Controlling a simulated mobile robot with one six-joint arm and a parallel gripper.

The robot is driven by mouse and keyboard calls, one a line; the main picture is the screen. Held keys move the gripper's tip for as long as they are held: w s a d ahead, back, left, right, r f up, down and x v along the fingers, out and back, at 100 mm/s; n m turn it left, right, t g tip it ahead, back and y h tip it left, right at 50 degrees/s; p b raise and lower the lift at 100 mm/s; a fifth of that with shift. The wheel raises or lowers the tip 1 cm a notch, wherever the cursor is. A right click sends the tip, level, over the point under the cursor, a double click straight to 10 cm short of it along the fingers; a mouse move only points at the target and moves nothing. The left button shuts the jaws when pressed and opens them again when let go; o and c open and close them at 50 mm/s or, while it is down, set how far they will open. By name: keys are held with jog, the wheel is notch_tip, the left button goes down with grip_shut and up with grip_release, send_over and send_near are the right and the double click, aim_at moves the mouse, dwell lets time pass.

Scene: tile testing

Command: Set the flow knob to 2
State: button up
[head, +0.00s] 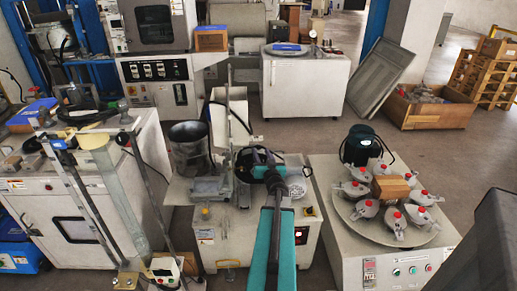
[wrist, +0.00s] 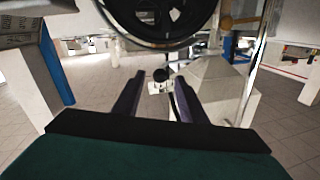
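In the wrist view a small black round knob (wrist: 161,75) stands on a small white plate (wrist: 158,88). It is likely the flow knob, but its marks are too small to read. My gripper (wrist: 157,78) is open. Its two dark fingers appear on either side of the knob, with gaps to left and right; I cannot tell how far ahead the knob is. In the head view my gripper (head: 262,162) is over the middle machine (head: 222,240), at the end of my teal arm. The knob cannot be made out there.
A large black wheel (wrist: 160,18) hangs close above the fingers in the wrist view. In the head view a grey bucket (head: 190,148) stands left of my gripper. A round table (head: 372,232) with several red-capped pieces stands to the right. Open floor lies behind.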

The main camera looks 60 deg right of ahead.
aim_at(259, 147)
jog(key=shift+x, duration=2.3)
grip_shut()
